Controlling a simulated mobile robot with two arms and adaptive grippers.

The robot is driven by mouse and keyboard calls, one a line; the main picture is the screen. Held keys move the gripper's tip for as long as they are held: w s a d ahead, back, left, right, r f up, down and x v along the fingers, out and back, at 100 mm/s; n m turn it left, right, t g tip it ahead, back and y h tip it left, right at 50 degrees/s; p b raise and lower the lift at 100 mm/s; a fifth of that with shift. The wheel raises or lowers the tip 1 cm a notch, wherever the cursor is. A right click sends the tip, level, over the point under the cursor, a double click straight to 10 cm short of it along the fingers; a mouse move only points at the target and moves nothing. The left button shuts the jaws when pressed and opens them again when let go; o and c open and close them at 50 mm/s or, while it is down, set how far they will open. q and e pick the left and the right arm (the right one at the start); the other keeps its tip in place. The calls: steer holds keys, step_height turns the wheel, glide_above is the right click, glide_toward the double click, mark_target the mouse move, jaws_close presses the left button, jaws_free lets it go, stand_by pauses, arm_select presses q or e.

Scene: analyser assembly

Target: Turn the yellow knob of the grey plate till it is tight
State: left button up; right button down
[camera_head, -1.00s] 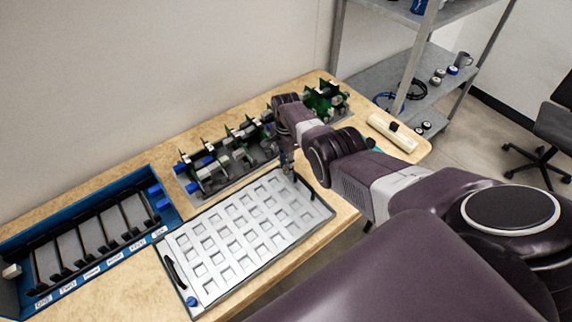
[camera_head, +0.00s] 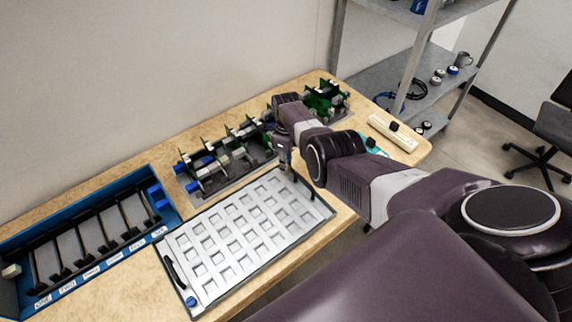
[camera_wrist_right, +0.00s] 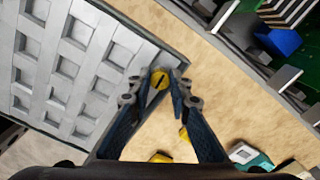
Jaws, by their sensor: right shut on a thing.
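The grey plate (camera_head: 245,240) with rows of square recesses lies on the wooden table; part of it also shows in the right wrist view (camera_wrist_right: 75,65). The round yellow knob (camera_wrist_right: 160,78), with a dark slot, is at a corner of the plate, between my right fingertips. My right gripper (camera_wrist_right: 166,80) is shut on the knob, with its fingers pointing down. In the head view, my right gripper (camera_head: 285,158) is at the plate's back corner and the knob cannot be made out. My left gripper is not in view.
A rack of green boards and grey parts (camera_head: 225,160) stands close behind the plate. A blue tray with black slots (camera_head: 150,240) is at the left. Black handles are on the plate's ends, one near my right gripper (camera_head: 303,184). A blue knob (camera_head: 191,301) is at the front corner.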

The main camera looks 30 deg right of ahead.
steer(key=m, duration=0.4)
steer(key=shift+w+d+r+m, duration=0.25)
steer(key=shift+w+r+m, duration=0.05)
steer(key=shift+m+b, duration=0.45)
steer(key=shift+m, duration=0.45)
steer(key=shift+f+m+b, duration=0.15)
steer(key=shift+m+b, duration=0.15)
steer(key=shift+m, duration=0.2)
steer(key=m+b, duration=0.3)
steer(key=b, duration=0.5)
steer(key=m+b, duration=0.3)
steer(key=b, duration=0.6)
steer(key=shift+s+f+b, duration=0.15)
steer(key=shift+f+b, duration=0.05)
steer(key=shift+b, duration=0.1)
steer(key=shift+r+m+b, duration=0.25)
steer(key=shift+m+b, duration=0.25)
steer(key=shift+b, duration=0.5)
